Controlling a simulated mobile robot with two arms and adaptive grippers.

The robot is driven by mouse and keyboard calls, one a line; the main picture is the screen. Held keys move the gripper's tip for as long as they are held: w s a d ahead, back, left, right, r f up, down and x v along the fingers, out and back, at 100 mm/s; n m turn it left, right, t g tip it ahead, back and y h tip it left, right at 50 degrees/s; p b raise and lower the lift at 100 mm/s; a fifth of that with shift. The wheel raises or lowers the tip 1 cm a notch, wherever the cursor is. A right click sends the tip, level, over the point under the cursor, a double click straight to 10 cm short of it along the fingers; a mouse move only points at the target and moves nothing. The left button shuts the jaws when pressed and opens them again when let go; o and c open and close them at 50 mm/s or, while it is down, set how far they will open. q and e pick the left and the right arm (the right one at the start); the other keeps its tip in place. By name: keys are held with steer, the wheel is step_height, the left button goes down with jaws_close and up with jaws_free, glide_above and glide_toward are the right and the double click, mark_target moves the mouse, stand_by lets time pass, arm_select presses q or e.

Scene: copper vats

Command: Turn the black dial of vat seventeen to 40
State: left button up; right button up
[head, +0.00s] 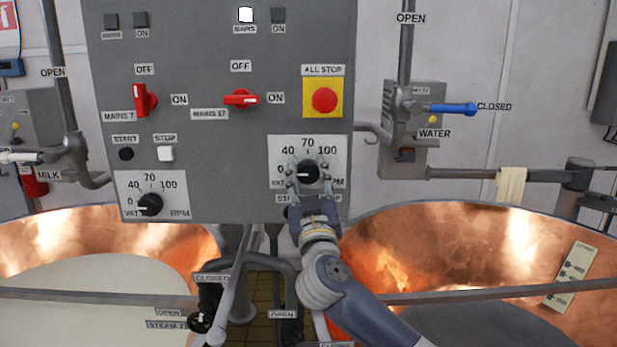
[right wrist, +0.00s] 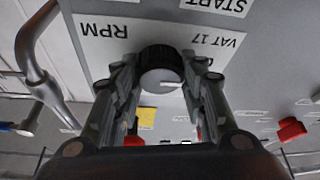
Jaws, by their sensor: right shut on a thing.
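The black dial of vat 17 (head: 309,173) sits on its white scale plate (head: 335,150), low on the right of the grey panel. Its white pointer line points left, toward the 0 mark. My right gripper (head: 307,167) is shut on this dial, one finger on each side. The right wrist view shows the dial (right wrist: 161,65) between the fingertips (right wrist: 162,72), with the plate's VAT 17 and RPM lettering upside down. The fingers and hand partly cover the plate's lower lettering and the labels below it. My left gripper is out of view.
Another black dial (head: 150,205) is at the panel's lower left. Red switches for mains 7 (head: 144,99) and mains 17 (head: 241,99) and the ALL STOP button (head: 324,99) are above. Copper vats (head: 520,240) stand below on both sides, with pipes between.

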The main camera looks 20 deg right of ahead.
steer(key=shift+a+r+m+g+h+p, duration=0.15)
steer(key=shift+m+h+p, duration=0.45)
steer(key=shift+m+p, duration=0.5)
steer(key=shift+d+m+g+h+p, duration=0.15)
steer(key=shift+m+h+p, duration=0.45)
steer(key=shift+m+p, duration=0.45)
steer(key=m+h+p, duration=0.1)
steer(key=m, duration=0.1)
steer(key=shift+a+m, duration=0.15)
steer(key=shift+m, duration=0.2)
steer(key=shift+m+g+h, duration=0.6)
steer(key=shift+m+h, duration=0.15)
steer(key=shift+m, duration=0.75)
steer(key=shift+m+g+h, duration=0.6)
steer(key=shift+m+h, duration=0.15)
steer(key=shift+m, duration=0.75)
steer(key=o, duration=1.1)
steer(key=shift+c, duration=0.2)
steer(key=v, duration=1.2)
